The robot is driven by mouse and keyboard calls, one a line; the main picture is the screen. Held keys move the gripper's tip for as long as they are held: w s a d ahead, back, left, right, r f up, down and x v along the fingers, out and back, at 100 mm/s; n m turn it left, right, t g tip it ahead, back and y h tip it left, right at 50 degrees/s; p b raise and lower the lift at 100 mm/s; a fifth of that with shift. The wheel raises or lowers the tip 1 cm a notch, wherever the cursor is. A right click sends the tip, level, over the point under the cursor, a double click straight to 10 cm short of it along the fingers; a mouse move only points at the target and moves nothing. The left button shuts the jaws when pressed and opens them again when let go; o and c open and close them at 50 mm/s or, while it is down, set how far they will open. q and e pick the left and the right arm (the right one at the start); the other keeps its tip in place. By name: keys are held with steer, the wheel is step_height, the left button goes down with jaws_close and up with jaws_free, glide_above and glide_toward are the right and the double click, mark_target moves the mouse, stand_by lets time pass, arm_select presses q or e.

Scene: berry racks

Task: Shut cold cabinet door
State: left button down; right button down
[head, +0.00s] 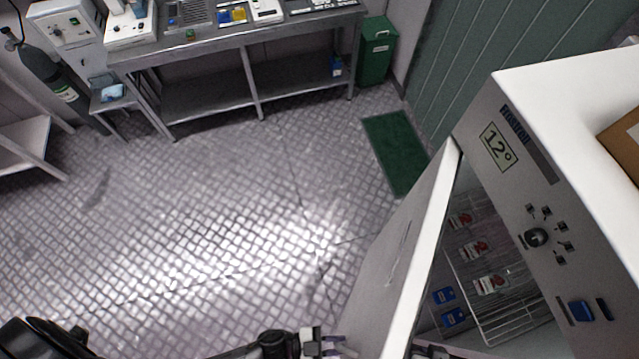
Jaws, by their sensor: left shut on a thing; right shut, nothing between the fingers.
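The cold cabinet (492,115) stands at the right with a 12° display on its front panel. Its door (375,290) stands open, hinged near the cabinet's left corner and swung toward the bottom of the picture. Wire shelves with red-white and blue packs show inside. My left gripper (335,345) is at the bottom edge, at the outer face of the door, shut on part of it. The exact part held is cut off by the frame. My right gripper (432,351) shows only partly at the bottom edge, on the inner side of the door, shut and empty.
A cardboard box (625,145) sits on the cabinet top. A metal bench (205,100) with instruments stands at the back, with a green bin (377,55) beside it. A green mat (395,150) lies near the cabinet. The floor (190,230) left of the door is clear.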

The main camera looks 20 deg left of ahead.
arm_select(q)
steer(key=shift+d, duration=1)
steer(key=c, duration=1.1)
jaws_free()
steer(key=shift+a, duration=0.1)
steer(key=shift+s+a+f, duration=0.1)
steer(key=shift+s+a, duration=0.1)
steer(key=shift+a, duration=0.1)
steer(key=shift+b+v, duration=1.4)
steer(key=shift+v, duration=5.1)
